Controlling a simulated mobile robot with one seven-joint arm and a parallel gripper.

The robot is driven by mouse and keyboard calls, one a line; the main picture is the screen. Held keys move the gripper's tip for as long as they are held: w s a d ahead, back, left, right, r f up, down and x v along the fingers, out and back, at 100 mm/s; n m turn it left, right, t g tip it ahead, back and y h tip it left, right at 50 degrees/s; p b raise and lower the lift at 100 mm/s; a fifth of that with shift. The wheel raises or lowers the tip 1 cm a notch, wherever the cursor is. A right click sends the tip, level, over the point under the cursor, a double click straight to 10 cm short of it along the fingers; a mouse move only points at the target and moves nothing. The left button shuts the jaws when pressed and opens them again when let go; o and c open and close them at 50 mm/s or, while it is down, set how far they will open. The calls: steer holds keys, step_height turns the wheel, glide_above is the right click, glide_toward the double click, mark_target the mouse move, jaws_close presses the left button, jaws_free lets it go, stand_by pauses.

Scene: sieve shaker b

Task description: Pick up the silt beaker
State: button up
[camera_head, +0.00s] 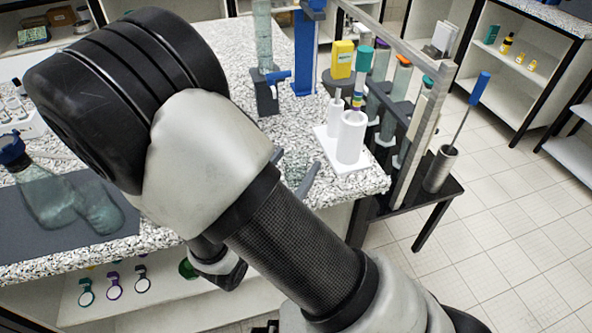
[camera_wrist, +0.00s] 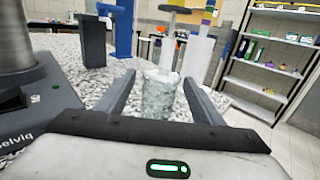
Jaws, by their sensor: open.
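A clear glass beaker (camera_wrist: 160,95), likely the silt beaker, stands upright on the speckled counter in the wrist view. It sits between the two grey fingers of my gripper (camera_wrist: 157,82), with a gap showing at the sides. My gripper is open, and I see no finger touching the glass. In the head view the fingers of my gripper (camera_head: 294,168) show near the counter's front right edge, with the beaker (camera_head: 295,172) faint between them. My arm hides part of the counter there. I cannot make out a label or the beaker's contents.
A white stand with cylinders (camera_head: 350,138) is just right of the gripper. A dark clamp block (camera_head: 267,97) and blue stand (camera_head: 303,50) are behind. A metal frame (camera_head: 420,130) rises at the right. A dark machine base (camera_wrist: 42,100) is close at left.

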mark_target(301, 157)
steer(key=x, duration=0.5)
steer(key=shift+d+f, duration=0.1)
steer(key=shift+f, duration=0.1)
steer(key=shift+c, duration=0.5)
steer(key=c, duration=1)
